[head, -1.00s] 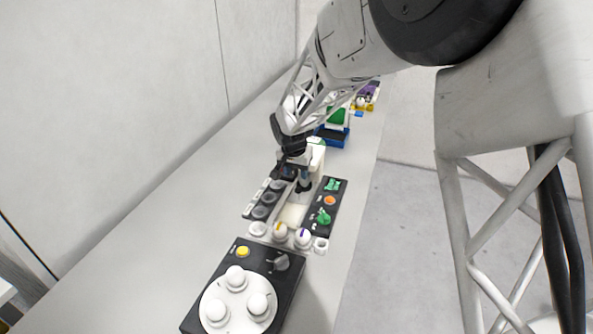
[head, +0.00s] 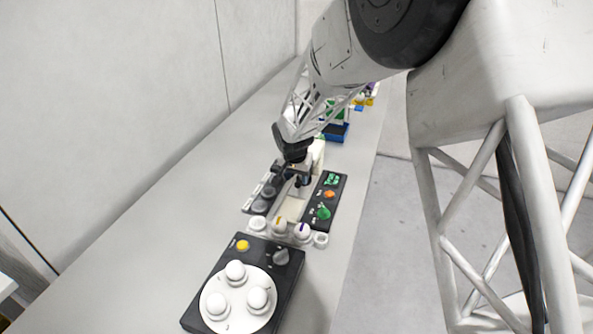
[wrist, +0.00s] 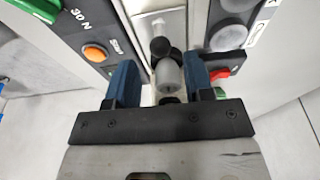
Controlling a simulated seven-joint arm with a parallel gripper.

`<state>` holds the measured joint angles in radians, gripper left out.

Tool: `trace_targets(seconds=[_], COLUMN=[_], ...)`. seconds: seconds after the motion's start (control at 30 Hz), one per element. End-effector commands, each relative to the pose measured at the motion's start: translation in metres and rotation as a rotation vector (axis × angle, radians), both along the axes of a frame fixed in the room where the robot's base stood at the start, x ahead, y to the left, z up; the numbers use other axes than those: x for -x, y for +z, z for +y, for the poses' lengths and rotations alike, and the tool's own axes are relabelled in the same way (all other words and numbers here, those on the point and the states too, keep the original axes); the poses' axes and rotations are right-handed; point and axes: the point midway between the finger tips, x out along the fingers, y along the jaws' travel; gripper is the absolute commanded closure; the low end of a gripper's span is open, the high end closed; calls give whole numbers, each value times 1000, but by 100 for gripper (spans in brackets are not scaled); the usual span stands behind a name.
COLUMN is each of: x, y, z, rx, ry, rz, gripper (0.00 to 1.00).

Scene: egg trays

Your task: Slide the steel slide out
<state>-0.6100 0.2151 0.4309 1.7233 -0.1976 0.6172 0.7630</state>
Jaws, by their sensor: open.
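A pale metallic strip (wrist: 160,24), which may be the steel slide, runs up the middle of the wrist view between two dark panels. A grey cylindrical knob (wrist: 169,78) with dark round parts behind it stands at its near end. My gripper (wrist: 160,80) is open, with one blue finger on each side of the knob and gaps visible between. In the head view my gripper (head: 298,183) is low over the far part of a cream bed (head: 290,208) between the panels. The arm hides much of the slide there.
A black panel (head: 318,212) with green parts and an orange button lies right of the bed, a panel with grey discs (head: 262,206) left. White knobs (head: 302,232) and a black box (head: 282,258) with a white turntable stand nearer. A blue tray (head: 337,133) is beyond.

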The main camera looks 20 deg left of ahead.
Motion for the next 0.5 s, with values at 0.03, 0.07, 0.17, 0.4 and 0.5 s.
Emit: trace_targets(seconds=[0.03,0.07,0.17,0.4,0.5], x=[-1,-1,-3,-8,-9], y=[-6,-8,-17,-38,-40], z=[0,0,0,0,0], rx=[1,1,1,1,0], ry=[0,0,0,1,0], rz=[2,2,1,1,-1], gripper=[52,52,52,52,52])
